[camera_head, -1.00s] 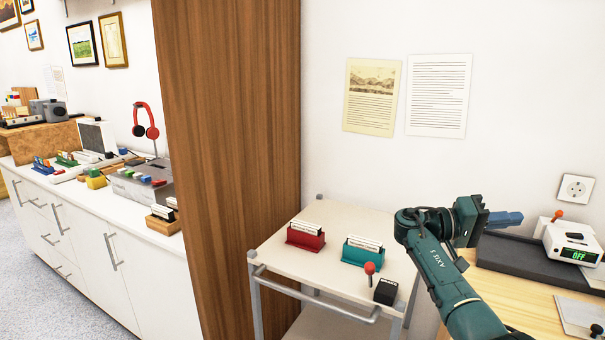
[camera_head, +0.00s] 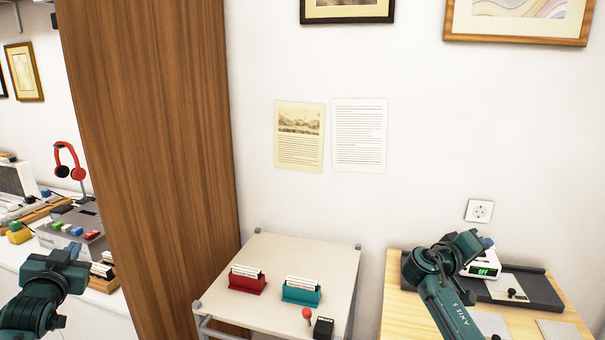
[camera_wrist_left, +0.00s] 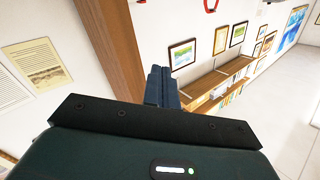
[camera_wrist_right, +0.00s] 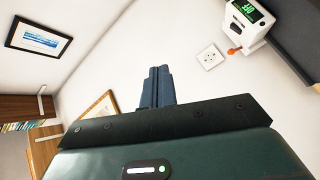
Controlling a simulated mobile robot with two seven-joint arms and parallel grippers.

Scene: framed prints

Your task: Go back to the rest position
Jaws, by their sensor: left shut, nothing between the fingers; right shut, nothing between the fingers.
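My left gripper (camera_wrist_left: 160,87) is shut and empty, its dark blue fingers together in the left wrist view. In the head view the left gripper (camera_head: 74,250) is held up at the lower left, in front of the white counter and the brown panel. My right gripper (camera_wrist_right: 155,87) is shut and empty in the right wrist view. In the head view my right arm is raised in front of the wooden desk (camera_head: 401,312), and its gripper is partly hidden behind the wrist. Neither gripper appears to touch anything.
A cream trolley (camera_head: 270,262) carries a red card holder (camera_head: 247,285), a teal card holder (camera_head: 301,297), a red-knobbed stick (camera_head: 307,315) and a black box (camera_head: 323,328). A tall brown panel (camera_head: 150,150) separates it from the counter. A white device (camera_head: 484,270) stands on the desk.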

